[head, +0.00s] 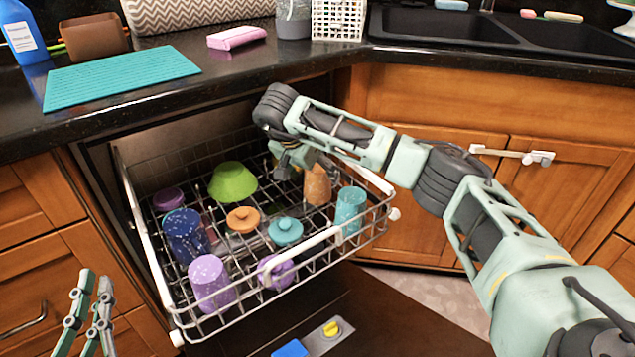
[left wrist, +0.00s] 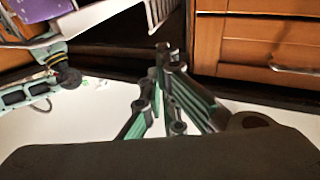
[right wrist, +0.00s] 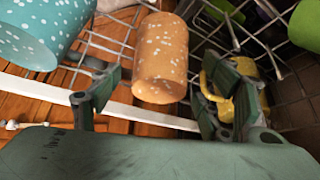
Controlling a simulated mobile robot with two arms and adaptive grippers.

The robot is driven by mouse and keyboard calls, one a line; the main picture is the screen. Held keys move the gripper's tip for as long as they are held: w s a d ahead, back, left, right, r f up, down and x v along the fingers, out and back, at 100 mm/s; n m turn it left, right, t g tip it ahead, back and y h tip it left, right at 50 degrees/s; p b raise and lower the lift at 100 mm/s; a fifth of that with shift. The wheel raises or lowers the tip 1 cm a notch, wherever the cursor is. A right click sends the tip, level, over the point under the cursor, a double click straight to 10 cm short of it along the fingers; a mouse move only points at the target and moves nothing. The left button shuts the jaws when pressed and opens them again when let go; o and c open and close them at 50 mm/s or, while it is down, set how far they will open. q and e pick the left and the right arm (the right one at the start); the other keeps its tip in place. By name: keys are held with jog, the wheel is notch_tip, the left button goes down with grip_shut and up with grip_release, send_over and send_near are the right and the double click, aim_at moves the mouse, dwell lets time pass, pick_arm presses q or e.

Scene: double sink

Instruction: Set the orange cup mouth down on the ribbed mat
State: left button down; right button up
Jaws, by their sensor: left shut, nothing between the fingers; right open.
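The orange speckled cup (head: 317,185) stands in the dishwasher rack (head: 130,200), towards its back right. In the right wrist view the cup (right wrist: 160,55) appears ahead of and between the spread fingers of my right gripper (right wrist: 160,90); no contact shows. In the head view my right gripper (head: 290,157) hangs just left of the cup, partly hidden under its own wrist. The ribbed mat (head: 120,77) is teal and lies empty on the counter at the left. My left gripper (head: 95,283) is shut and empty, low at the left; it also shows in the left wrist view (left wrist: 168,55).
Around the orange cup are a teal cup (head: 350,208), a green bowl (head: 233,182), two lids, and blue and purple cups. A yellow item (right wrist: 235,85) lies close to my right finger. A blue bottle (head: 22,35) and a brown container (head: 95,38) stand behind the mat.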

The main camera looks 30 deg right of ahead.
jog(key=shift+x, duration=1.2)
pick_arm(q)
jog(key=r+t, duration=0.1)
jog(key=r, duration=0.1)
jog(key=s+r+t, duration=0.1)
jog(key=r, duration=0.1)
jog(key=shift+d+h, duration=0.15)
jog(key=shift+h, duration=0.25)
pick_arm(e)
jog(key=shift+c, duration=0.4)
jog(key=c, duration=1.2)
